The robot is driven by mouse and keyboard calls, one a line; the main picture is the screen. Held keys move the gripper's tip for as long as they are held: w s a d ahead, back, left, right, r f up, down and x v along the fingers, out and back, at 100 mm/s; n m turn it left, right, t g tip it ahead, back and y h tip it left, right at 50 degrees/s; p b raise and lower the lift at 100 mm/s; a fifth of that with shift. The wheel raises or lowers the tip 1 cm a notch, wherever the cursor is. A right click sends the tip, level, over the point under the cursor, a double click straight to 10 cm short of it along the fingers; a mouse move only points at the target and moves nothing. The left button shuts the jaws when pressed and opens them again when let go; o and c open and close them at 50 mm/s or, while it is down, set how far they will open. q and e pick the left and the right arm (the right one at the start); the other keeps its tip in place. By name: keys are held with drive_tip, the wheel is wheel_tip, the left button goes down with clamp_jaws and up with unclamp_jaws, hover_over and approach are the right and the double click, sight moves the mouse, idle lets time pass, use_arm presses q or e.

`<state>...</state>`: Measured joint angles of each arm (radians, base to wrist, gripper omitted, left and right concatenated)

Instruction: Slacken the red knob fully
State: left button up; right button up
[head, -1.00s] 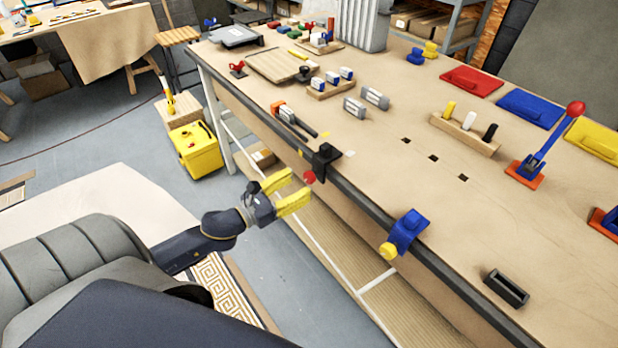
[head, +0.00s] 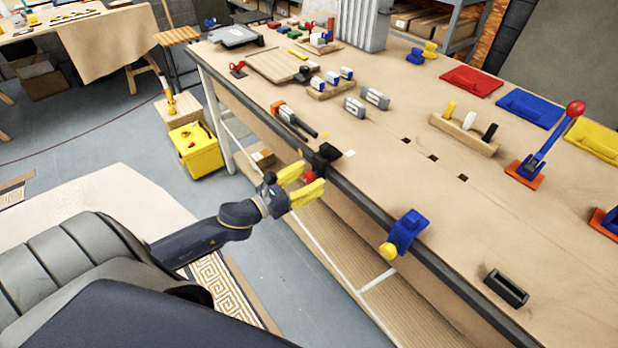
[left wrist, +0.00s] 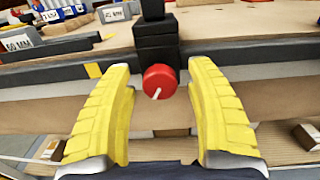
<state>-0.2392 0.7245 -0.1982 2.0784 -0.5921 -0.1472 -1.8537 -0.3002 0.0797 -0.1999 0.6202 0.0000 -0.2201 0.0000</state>
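The red knob (left wrist: 160,81) sits on the front of a black clamp (left wrist: 156,40) at the workbench's front edge. A thin white line marks its face. In the head view the red knob (head: 309,177) shows between my left gripper's yellow fingers, below the black clamp (head: 326,158). My left gripper (head: 306,182) is open. In the left wrist view its fingers (left wrist: 161,85) stand on both sides of the knob, with a gap on each side, not touching it. My right gripper is not in view.
A blue clamp (head: 408,232) with a yellow knob (head: 388,251) is on the same edge, to the right. An orange-and-grey tool (head: 293,119) lies on the bench behind the black clamp. A small black box (head: 506,287) is at the lower right. Open floor lies left of the bench.

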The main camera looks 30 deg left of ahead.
use_arm(q)
clamp_jaws()
